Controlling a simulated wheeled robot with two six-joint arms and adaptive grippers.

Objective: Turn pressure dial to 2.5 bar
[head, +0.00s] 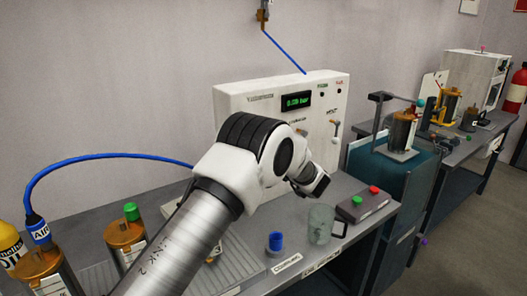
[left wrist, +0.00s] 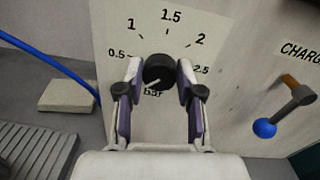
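The pressure dial is a round black knob (left wrist: 159,71) on a white panel in the left wrist view. A scale from 0.5 to 2.5 is printed around it, with "bar" below. Its pale pointer line points down and left, below the 0.5 mark. My left gripper (left wrist: 159,76) has one finger on each side of the knob, apart, and contact is not clear. In the head view, my arm hides the dial and my left fingers. The pump box (head: 235,101) has a green display (head: 297,101) that seems to read near zero bar. My right gripper is not in view.
A lever with a blue ball (left wrist: 265,128) is right of the dial. A blue hose (head: 110,156) arcs at left.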

